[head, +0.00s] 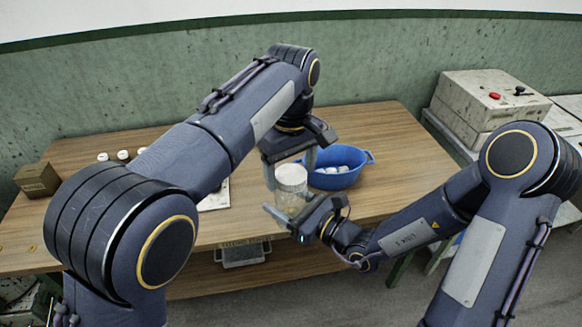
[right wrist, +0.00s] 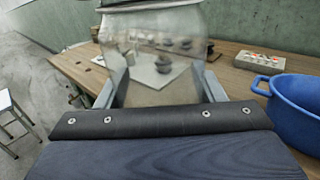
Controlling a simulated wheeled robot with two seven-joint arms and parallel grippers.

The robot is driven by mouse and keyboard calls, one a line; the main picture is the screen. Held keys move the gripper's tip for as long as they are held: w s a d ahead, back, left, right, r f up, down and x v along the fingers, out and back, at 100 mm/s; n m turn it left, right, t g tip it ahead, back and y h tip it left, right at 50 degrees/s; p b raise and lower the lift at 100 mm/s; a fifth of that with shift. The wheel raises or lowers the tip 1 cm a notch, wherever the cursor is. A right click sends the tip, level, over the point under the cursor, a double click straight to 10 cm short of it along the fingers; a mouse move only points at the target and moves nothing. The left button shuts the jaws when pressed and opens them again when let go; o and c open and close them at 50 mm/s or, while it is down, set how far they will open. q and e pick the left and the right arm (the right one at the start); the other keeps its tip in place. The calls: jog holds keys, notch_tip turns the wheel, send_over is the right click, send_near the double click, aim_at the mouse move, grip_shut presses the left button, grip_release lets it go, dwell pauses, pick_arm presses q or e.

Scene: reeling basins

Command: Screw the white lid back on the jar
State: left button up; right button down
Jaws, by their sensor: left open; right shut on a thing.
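The clear glass jar (head: 289,203) is upright, held off to the front of the table by my right gripper (head: 297,214), which is shut around its body. In the right wrist view the jar (right wrist: 160,60) fills the space between the two fingers, and its top is cut off by the frame. The white lid (head: 291,174) sits at the jar's top in the head view; I cannot tell whether it is threaded. My left gripper (head: 290,176) points down from above, open, with one finger on each side of the lid.
A blue basin (head: 357,177) with white items stands just right of the jar. A white sheet (head: 217,196), several small white objects (head: 122,155) and a brown box (head: 37,179) lie to the left. A grey control box (head: 490,97) stands at the right. The table's back right is clear.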

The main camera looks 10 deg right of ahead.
pick_arm(q)
jog(key=c, duration=1)
jog(key=m, duration=1.4)
jog(key=shift+m, duration=0.3)
jog(key=o, duration=1.1)
jog(key=shift+r, duration=2.25)
jog(key=shift+c, duration=0.5)
